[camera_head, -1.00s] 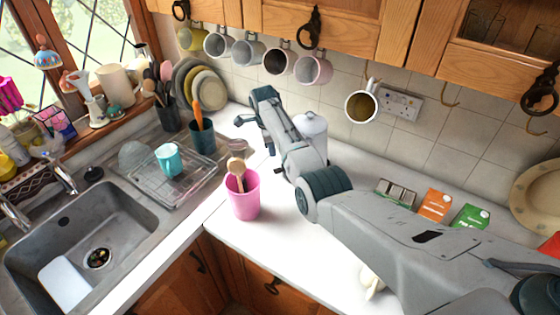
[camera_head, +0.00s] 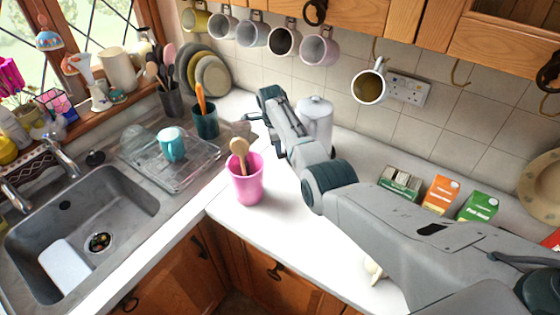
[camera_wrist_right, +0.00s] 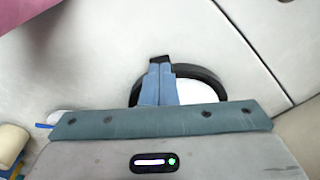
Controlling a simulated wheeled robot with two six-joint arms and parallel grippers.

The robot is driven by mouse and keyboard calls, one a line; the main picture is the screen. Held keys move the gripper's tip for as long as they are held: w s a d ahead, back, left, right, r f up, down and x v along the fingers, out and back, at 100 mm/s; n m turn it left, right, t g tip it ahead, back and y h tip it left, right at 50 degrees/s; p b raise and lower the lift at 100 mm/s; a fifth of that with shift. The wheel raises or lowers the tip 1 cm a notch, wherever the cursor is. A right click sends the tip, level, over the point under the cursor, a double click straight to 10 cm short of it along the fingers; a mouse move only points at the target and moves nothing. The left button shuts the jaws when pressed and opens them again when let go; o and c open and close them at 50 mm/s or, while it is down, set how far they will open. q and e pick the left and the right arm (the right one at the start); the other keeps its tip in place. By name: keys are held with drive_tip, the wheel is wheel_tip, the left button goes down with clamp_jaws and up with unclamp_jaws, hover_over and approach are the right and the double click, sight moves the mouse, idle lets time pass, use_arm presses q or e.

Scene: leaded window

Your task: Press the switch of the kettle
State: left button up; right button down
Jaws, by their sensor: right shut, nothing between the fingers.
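The kettle (camera_head: 317,118) is pale grey-white with a lidded top and stands upright on the white counter near the tiled wall. My right arm crosses in front of it and hides its lower left part. My right gripper (camera_head: 249,118) is just left of the kettle in the head view, low near the counter. In the right wrist view the blue fingers (camera_wrist_right: 160,68) are shut with nothing between them. Behind them shows a dark curved rim around a white area (camera_wrist_right: 200,92), and a small black piece lies at the fingertips. I cannot make out the switch or any contact. My left gripper is not in view.
A pink cup (camera_head: 246,186) with a wooden spoon stands at the counter corner near my arm. A dark utensil pot (camera_head: 205,122) and a drying rack are left. Tea boxes (camera_head: 440,195) stand right. Mugs hang above.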

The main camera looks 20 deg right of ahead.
drive_tip(key=shift+w+d+f, duration=0.1)
drive_tip(key=shift+f, duration=0.45)
drive_tip(key=shift+r, duration=0.1)
drive_tip(key=shift+f+b, duration=0.7)
drive_tip(key=shift+f, duration=0.15)
drive_tip(key=shift+w+a+r, duration=0.1)
drive_tip(key=shift+a+r, duration=0.2)
drive_tip(key=shift+a, duration=0.5)
drive_tip(key=shift+w+a+r, duration=0.1)
drive_tip(key=shift+a+r, duration=0.15)
drive_tip(key=shift+a, duration=0.55)
